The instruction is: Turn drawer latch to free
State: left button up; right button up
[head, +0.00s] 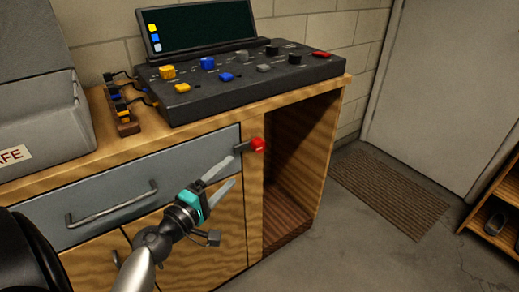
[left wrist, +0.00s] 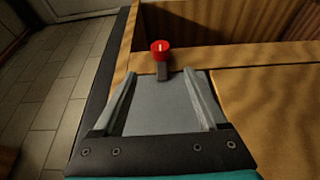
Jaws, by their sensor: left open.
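The drawer latch, a dark bar with a red knob (head: 258,145), sits at the drawer's upper right corner. Its bar lies roughly level, its left end at the drawer front's edge. In the left wrist view the red knob (left wrist: 160,47) shows just beyond my fingertips, roughly centred between them. The grey-blue drawer (head: 130,185) is closed and has a bar handle (head: 112,204). My left gripper (head: 229,171) is open and empty, just below and left of the latch; it also shows in the left wrist view (left wrist: 165,75). My right gripper is not in view.
A black control panel (head: 190,108) with coloured knobs and a screen (head: 200,28) stands on the wooden bench. A grey box (head: 40,120) stands at the left. Right of the latch is an open compartment (head: 290,185).

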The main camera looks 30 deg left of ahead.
aim_at(255, 150)
pick_arm(q)
jog(key=w, duration=1.2)
jog(key=shift+w, duration=0.35)
grip_shut()
